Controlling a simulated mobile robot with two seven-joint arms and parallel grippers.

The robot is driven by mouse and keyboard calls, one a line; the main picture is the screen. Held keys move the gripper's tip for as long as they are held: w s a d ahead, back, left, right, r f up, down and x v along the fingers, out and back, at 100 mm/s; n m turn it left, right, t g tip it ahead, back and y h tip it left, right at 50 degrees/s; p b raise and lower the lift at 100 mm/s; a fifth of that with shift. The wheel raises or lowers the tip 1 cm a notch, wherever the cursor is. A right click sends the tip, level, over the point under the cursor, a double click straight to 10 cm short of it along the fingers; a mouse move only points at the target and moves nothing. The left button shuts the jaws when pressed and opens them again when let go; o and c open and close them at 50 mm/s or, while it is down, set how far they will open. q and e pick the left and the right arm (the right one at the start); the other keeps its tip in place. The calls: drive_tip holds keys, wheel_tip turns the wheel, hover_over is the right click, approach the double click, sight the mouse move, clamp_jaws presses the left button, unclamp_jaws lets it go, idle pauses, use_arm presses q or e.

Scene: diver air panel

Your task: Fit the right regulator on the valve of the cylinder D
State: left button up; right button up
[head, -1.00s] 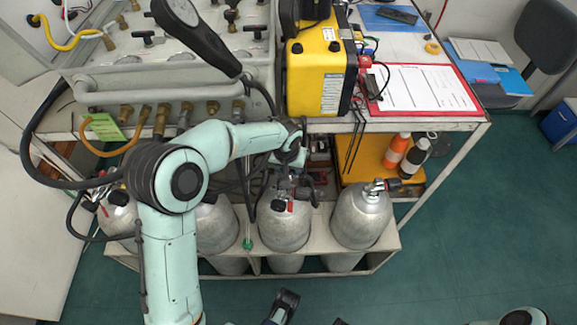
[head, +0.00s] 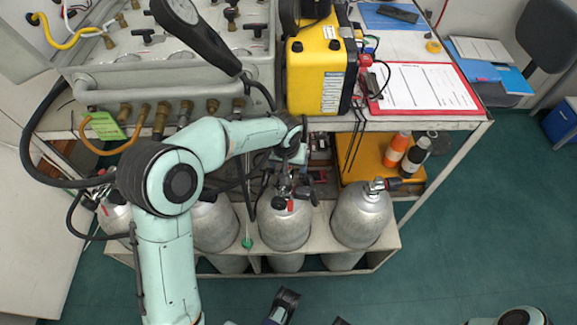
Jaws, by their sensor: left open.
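Several grey cylinders stand in a row in a rack under the bench; I cannot read a letter on any. My left gripper (head: 284,182) is open, pointing down at the top of the third cylinder from the left (head: 284,226). A dark fitting with a red tag (head: 291,204) is at that cylinder's valve; the gripper and hoses partly hide it, and I cannot tell whether it is fitted.
The bench edge with the gauge panel (head: 175,75), yellow case (head: 318,72) and red clipboard (head: 425,88) overhangs the cylinders. Black hoses hang near my left arm. Two bottles (head: 395,149) stand on a yellow shelf. The floor at right is clear.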

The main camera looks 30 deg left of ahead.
use_arm(q)
drive_tip(key=p+v, duration=0.2)
drive_tip(key=v, duration=0.9)
drive_tip(key=shift+s+r, duration=0.1)
drive_tip(key=shift+r, duration=0.2)
use_arm(e)
drive_tip(key=shift+g, duration=0.4)
drive_tip(key=s+r, duration=0.1)
drive_tip(key=s+a+r, duration=0.1)
drive_tip(key=r, duration=0.1)
drive_tip(key=shift+s+a, duration=0.15)
drive_tip(key=shift+s, duration=0.1)
